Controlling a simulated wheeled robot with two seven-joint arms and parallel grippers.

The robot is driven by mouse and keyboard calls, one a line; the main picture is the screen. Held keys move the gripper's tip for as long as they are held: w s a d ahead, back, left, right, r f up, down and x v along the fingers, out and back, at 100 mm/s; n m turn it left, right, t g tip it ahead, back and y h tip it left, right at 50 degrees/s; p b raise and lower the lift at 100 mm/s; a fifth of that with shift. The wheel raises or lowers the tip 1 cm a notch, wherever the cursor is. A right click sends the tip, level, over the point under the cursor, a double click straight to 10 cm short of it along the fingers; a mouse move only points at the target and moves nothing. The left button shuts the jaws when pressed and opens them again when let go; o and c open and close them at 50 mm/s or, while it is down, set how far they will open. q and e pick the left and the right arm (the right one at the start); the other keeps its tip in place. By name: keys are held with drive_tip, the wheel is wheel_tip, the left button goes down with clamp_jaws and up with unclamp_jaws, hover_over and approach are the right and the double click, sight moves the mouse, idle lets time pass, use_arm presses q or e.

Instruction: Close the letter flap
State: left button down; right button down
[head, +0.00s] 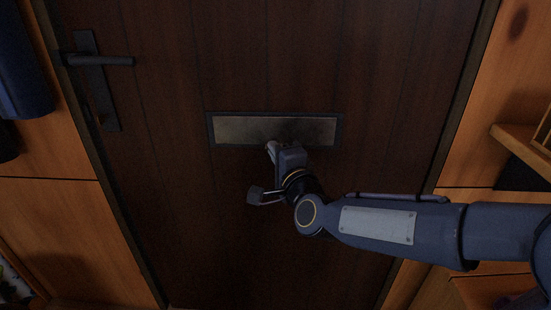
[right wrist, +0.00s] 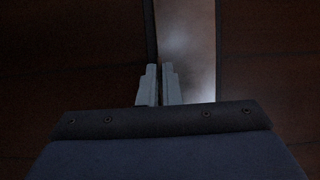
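The letter flap (head: 240,130) is a dull grey metal plate in a dark frame across the dark wooden door. It fills the frame in the head view; I cannot tell whether it tilts out slightly. My right gripper (head: 271,147) is at the flap's lower edge, near its middle, and hides a little of it. In the right wrist view the two grey fingers (right wrist: 160,84) are together and hold nothing. They overlap the edge of the flap (right wrist: 188,45) there; contact is not clear. My left gripper is not in view.
A black door handle (head: 105,61) sits on the door's upper left. Dark blue cloth-like items (head: 22,70) hang at the far left. A wooden shelf (head: 520,143) juts out at the right. The door around the flap is clear.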

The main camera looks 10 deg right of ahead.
drive_tip(key=shift+w+d+r, duration=0.1)
drive_tip(key=shift+d+r, duration=0.15)
drive_tip(key=shift+r, duration=0.1)
drive_tip(key=c, duration=1.7)
unclamp_jaws()
drive_tip(key=shift+c, duration=0.2)
drive_tip(key=shift+o, duration=0.6)
drive_tip(key=shift+a+f, duration=0.1)
drive_tip(key=shift+f, duration=0.1)
drive_tip(key=s+p, duration=0.1)
drive_tip(key=s, duration=0.7)
drive_tip(key=shift+d, duration=0.45)
